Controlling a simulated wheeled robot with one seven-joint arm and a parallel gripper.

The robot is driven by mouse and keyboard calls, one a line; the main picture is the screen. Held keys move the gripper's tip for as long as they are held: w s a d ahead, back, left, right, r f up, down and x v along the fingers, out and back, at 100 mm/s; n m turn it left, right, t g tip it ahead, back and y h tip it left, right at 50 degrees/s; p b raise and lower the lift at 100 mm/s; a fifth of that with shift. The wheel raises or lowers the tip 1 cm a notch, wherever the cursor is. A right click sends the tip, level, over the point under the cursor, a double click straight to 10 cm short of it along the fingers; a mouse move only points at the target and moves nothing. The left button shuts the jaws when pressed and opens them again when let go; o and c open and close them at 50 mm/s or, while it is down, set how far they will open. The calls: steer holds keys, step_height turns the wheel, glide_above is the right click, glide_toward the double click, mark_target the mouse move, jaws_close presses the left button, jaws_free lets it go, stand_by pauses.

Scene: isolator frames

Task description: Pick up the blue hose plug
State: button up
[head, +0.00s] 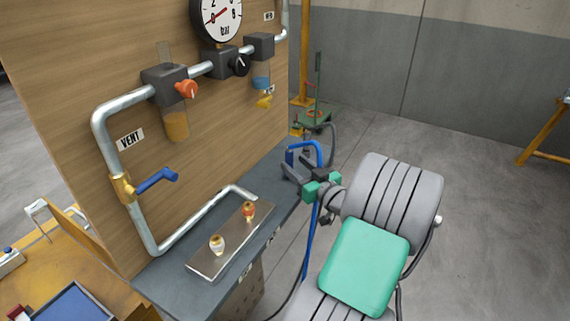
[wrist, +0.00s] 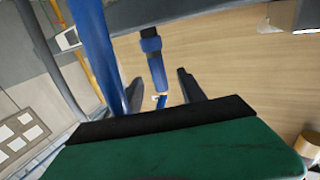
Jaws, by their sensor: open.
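The blue hose plug (wrist: 155,65) shows in the wrist view as a blue cylinder with a dark end, in front of the wooden board. My gripper (wrist: 160,88) is open, with one dark finger on each side of the plug's line of sight. I cannot tell whether the plug is within the jaws' depth, and no contact shows. In the head view my gripper (head: 291,168) is at the right end of the grey bench, partly hidden. A blue hose (head: 319,153) loops beside it and hangs down; a wide blue length (wrist: 95,45) is close to the wrist camera.
The wooden panel (head: 70,55) carries pipes, a gauge (head: 217,15), an orange knob (head: 187,89) and a blue valve lever (head: 156,181). A metal plate (head: 228,243) with two fittings lies on the grey bench (head: 165,286).

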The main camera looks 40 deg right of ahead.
steer(key=w, duration=0.2)
steer(key=w+p, duration=0.1)
steer(key=w, duration=0.1)
steer(key=w+d, duration=0.1)
steer(key=w, duration=0.2)
steer(key=shift+r+p, duration=0.3)
steer(key=shift+p, duration=0.1)
jaws_close()
